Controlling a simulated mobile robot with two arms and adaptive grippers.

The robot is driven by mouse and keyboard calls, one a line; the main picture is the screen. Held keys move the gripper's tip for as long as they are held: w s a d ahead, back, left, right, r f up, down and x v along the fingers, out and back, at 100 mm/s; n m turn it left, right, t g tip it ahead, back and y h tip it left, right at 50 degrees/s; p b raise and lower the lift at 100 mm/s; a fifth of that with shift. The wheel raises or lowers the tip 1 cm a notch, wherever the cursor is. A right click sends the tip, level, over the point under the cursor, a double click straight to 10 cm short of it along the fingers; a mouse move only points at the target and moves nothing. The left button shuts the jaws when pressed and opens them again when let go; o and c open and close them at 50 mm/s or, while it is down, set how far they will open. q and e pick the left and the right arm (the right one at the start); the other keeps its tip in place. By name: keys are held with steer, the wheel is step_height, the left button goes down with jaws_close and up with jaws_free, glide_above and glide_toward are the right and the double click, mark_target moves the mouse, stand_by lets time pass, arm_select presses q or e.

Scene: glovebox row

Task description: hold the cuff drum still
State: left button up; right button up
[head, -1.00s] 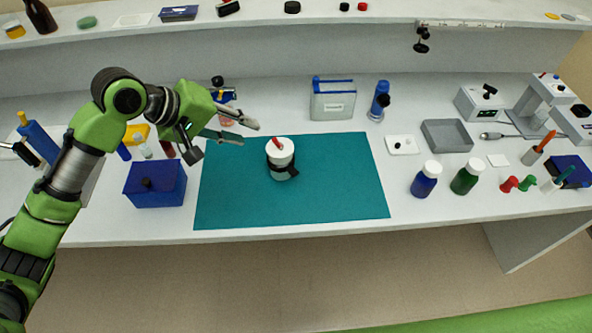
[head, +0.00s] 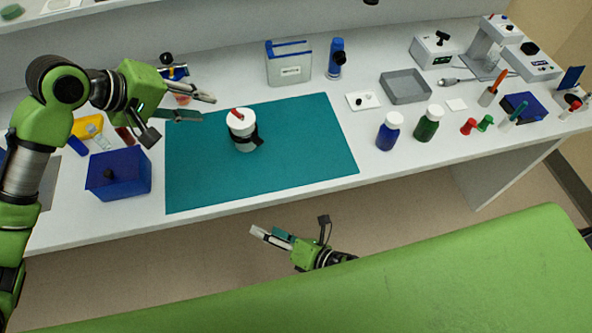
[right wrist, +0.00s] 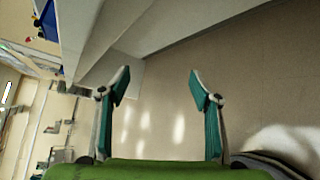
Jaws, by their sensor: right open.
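The cuff drum (head: 243,137), a white cylinder with a black band around it and a red piece on top, stands upright on the teal mat (head: 300,150). My left gripper (head: 207,107) is open and empty, to the left of the drum and apart from it, with its fingers pointing right. My right gripper (head: 266,235) is in front of the table's front edge, below the drum in the head view. It is open and empty in the right wrist view (right wrist: 160,82), over bare floor. The drum does not show in the right wrist view.
A blue box (head: 125,178) stands left of the mat. A grey-and-blue container (head: 289,66) and a blue cylinder (head: 335,62) stand behind it. A blue bottle (head: 388,133) and a green bottle (head: 427,126) stand to the right. The mat around the drum is clear.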

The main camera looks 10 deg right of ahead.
steer(key=s+a+r+n+g+y, duration=0.3)
steer(key=s+a+r+n+y, duration=0.15)
steer(key=a+r+n, duration=0.65)
steer(key=m+t+h, duration=0.1)
steer(key=t+h, duration=0.3)
steer(key=t, duration=0.4)
glide_toward(261, 144)
steer(key=shift+s+d+r, duration=0.1)
steer(key=shift+s+d, duration=0.05)
steer(key=shift+s, duration=0.3)
steer(key=shift+s+d, duration=0.15)
steer(key=shift+s, duration=0.35)
steer(key=shift+w+d+h, duration=0.1)
steer(key=shift+w+h, duration=0.15)
steer(key=x, duration=1.3)
steer(key=shift+w, duration=0.15)
jaws_close()
